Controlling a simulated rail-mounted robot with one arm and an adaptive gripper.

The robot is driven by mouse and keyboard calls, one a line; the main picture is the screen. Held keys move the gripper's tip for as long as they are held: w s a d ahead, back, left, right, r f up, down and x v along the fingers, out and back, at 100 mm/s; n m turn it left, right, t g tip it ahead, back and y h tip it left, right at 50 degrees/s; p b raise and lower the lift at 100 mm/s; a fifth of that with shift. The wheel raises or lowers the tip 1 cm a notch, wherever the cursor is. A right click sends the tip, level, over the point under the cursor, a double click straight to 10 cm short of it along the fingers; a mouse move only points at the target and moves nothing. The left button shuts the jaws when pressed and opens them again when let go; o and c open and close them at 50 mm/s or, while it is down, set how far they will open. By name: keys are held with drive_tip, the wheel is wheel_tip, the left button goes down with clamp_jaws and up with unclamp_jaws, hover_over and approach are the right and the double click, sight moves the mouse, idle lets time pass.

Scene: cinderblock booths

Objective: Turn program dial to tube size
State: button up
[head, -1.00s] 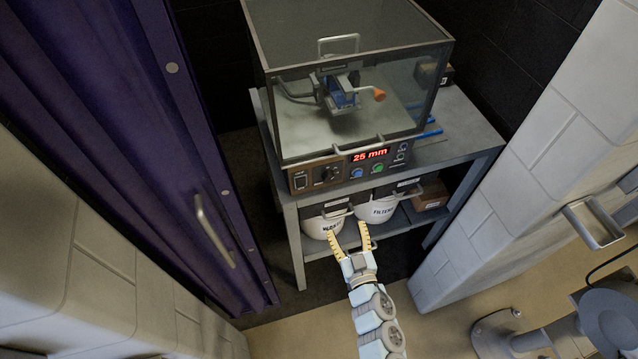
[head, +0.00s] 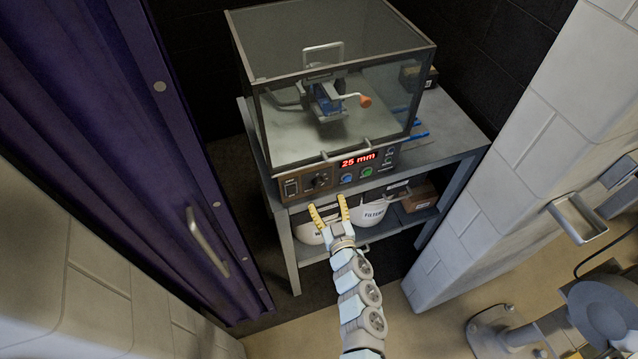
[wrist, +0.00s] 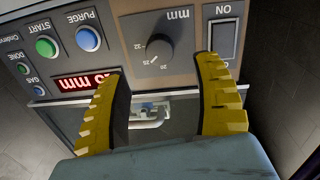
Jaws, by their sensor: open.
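The program dial (head: 321,180) is a dark round knob on the brown front panel of a glass-hooded machine. In the wrist view the dial (wrist: 159,48) shows upside down, with mm marks around it, just beyond and between my fingertips. The red display (head: 358,160) reads 25 mm. My gripper (head: 328,208) is open and empty, with yellow ridged fingers. In the head view it is just below the panel, under the dial. In the wrist view my gripper (wrist: 165,68) frames the dial without visible contact.
An ON switch (wrist: 222,40) sits beside the dial. Blue PURGE (wrist: 88,39) and green START (wrist: 46,46) buttons are on its other side. A hood handle (head: 345,150) runs above the panel. A purple curtain (head: 120,130) hangs at left.

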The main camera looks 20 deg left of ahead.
sight(319, 186)
drive_tip(key=shift+p+x, duration=0.35)
drive_tip(key=shift+x, duration=3.25)
clamp_jaws()
drive_tip(key=shift+f, duration=0.1)
